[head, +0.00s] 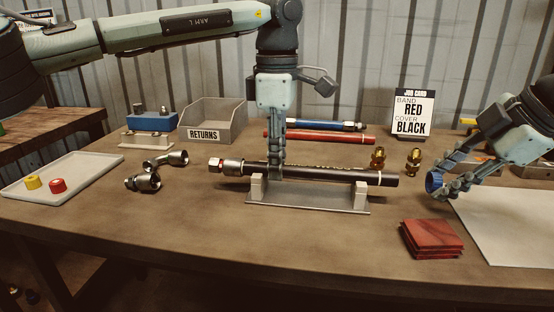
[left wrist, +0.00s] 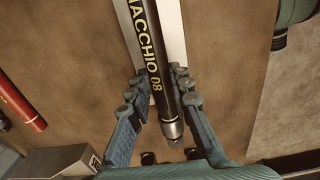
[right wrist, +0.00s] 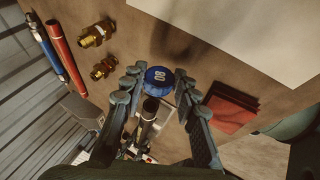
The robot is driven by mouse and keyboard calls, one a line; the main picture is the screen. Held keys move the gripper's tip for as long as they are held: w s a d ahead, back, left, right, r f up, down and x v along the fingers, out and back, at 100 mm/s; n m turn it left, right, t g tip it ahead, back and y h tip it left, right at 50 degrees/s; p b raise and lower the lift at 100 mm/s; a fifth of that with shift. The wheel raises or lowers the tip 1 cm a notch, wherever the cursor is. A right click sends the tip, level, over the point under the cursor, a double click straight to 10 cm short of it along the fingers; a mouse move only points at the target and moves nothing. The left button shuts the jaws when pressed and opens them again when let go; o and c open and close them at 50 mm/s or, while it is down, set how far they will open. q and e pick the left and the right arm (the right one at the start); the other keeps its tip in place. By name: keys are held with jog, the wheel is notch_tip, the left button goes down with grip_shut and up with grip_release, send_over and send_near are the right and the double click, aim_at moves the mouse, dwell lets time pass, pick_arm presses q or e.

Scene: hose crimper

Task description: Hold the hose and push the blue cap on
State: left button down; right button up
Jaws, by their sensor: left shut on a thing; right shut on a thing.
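The black hose (head: 318,173) lies in a grey cradle (head: 305,198) at the middle of the table, with a metal fitting at its left end and a white band near its bare right end. My left gripper (head: 277,172) points down and is shut on the hose near the fitting; the hose (left wrist: 158,58) runs between its fingers in the left wrist view. My right gripper (head: 442,187) is shut on the blue cap (head: 433,183), to the right of the hose end and apart from it. The cap (right wrist: 159,79), marked 08, sits between its fingertips in the right wrist view.
Brass fittings (head: 378,158) stand behind the hose's right end. Folded red cloths (head: 432,239) lie front right beside a white sheet (head: 510,222). Red and blue hoses (head: 318,137) lie behind. Metal elbows (head: 145,181) and a tray (head: 62,176) with caps are left.

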jog(key=shift+a, duration=0.15)
jog(key=shift+w+a, duration=0.25)
jog(key=shift+a, duration=0.75)
jog(key=shift+w+a, duration=0.25)
jog(key=shift+a, duration=0.7)
jog(key=shift+w+a, duration=0.15)
jog(key=shift+a, duration=0.5)
jog(key=shift+w+a, duration=0.15)
jog(key=shift+a, duration=0.5)
jog(key=o, duration=0.8)
jog(key=shift+d+r, duration=0.1)
jog(key=v, duration=1.2)
